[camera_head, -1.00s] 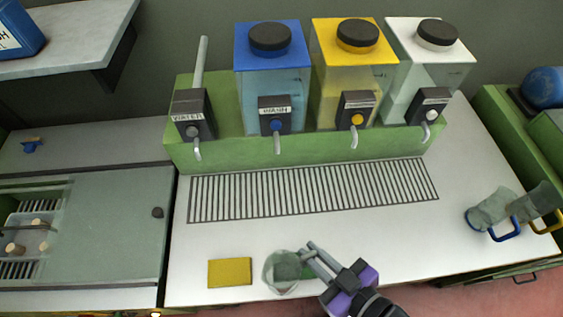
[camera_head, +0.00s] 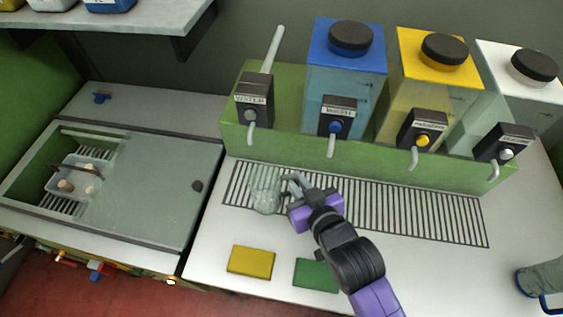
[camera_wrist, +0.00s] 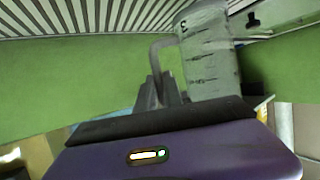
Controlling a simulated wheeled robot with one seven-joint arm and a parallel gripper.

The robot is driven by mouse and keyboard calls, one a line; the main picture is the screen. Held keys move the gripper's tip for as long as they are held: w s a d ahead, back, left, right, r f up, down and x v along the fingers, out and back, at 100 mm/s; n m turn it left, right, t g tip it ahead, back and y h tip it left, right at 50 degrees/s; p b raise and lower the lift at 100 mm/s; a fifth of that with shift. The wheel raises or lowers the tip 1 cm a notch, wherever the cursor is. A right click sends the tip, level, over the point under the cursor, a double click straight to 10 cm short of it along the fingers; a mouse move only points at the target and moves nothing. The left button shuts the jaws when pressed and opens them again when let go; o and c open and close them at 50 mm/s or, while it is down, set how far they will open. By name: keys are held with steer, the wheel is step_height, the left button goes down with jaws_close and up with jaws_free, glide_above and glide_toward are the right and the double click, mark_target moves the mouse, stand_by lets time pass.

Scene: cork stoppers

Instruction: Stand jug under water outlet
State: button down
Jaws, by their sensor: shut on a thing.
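The clear grey-green jug (camera_head: 265,190) is over the left end of the slatted drain grate (camera_head: 400,208), in front of and slightly right of the water outlet (camera_head: 250,132). My gripper (camera_head: 293,184) is shut on the jug's handle from the right. The wrist view shows the jug's marked side (camera_wrist: 208,60) and its handle by my fingers (camera_wrist: 160,92). The jug looks about upright in the head view. I cannot tell whether its base touches the grate. The water tap block (camera_head: 254,98) carries a "WATER" label.
Blue (camera_head: 345,75), yellow (camera_head: 432,80) and white (camera_head: 515,90) dispensers stand on the green ledge, right of the water tap. A yellow pad (camera_head: 251,261) and green pad (camera_head: 316,275) lie in front.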

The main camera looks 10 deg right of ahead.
steer(key=w, duration=0.2)
steer(key=w+a+b, duration=0.1)
steer(key=w, duration=0.2)
steer(key=w+b, duration=0.1)
steer(key=w, duration=0.2)
steer(key=shift+w+a, duration=0.25)
steer(key=shift+a, duration=0.15)
step_height(320, 180, down, 4)
steer(key=b, duration=0.3)
steer(key=shift+r, duration=0.25)
steer(key=shift+f+b, duration=0.15)
steer(key=shift+b, duration=0.15)
steer(key=c, duration=1.8)
jaws_free()
steer(key=shift+o, duration=0.2)
